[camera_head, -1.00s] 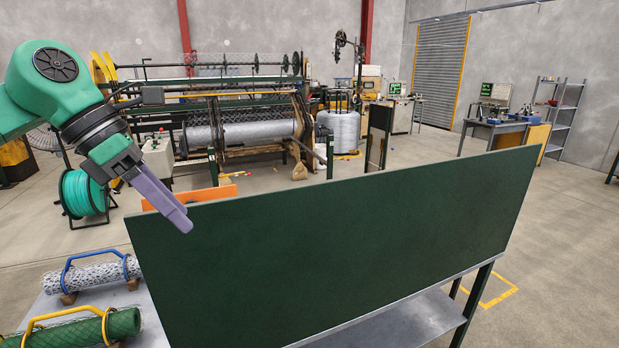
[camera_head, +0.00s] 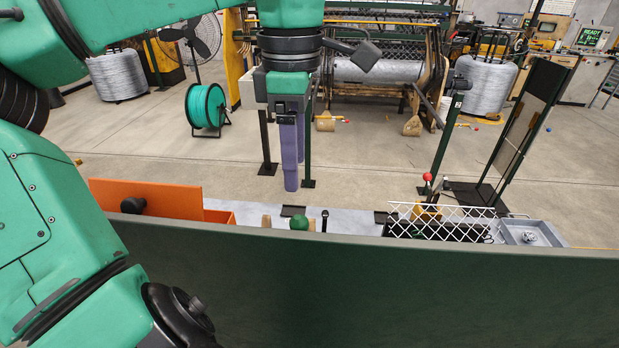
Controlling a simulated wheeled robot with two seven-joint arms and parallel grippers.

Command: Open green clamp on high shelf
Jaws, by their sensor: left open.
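My left gripper (camera_head: 291,178) points straight down with its purple fingers, above and slightly left of a green ball-shaped knob (camera_head: 299,222). It is apart from the knob, and its fingers overlap in this view. The knob is probably part of the green clamp; the rest of it is hidden behind the dark green panel (camera_head: 400,290). The knob stands by a tan block on a grey shelf surface (camera_head: 345,217), of which only a strip shows above the panel. My right gripper is not in view.
On the shelf, an orange box (camera_head: 150,197) with a black knob stands left. A white mesh piece (camera_head: 440,222), a red-knobbed lever (camera_head: 427,177) and a grey tray (camera_head: 530,233) are to the right. The panel's top edge runs along the front.

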